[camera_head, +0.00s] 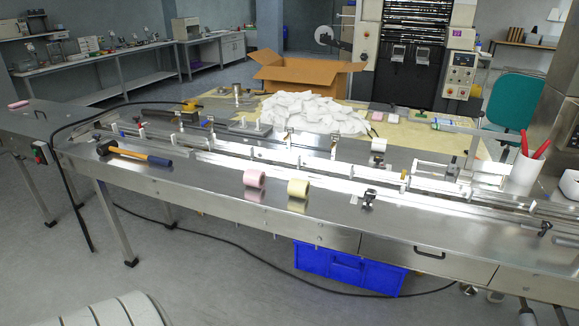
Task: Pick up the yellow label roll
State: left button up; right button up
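The yellow label roll (299,188) stands on the front part of the long metal machine table (215,190), near the middle of the view. A pink label roll (254,179) stands just to its left, with a small gap between them. Both rolls are fully visible and nothing touches them. Neither of my grippers shows in the head view.
A hammer (134,154) lies on the table to the left. A guide rail (310,178) runs behind the rolls. A small metal clamp (368,198) stands to the right. A white cup with red-handled tools (524,172) is at the far right. A blue crate (349,270) sits below.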

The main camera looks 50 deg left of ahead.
aim_at(298, 187)
jog(key=u, duration=1.55)
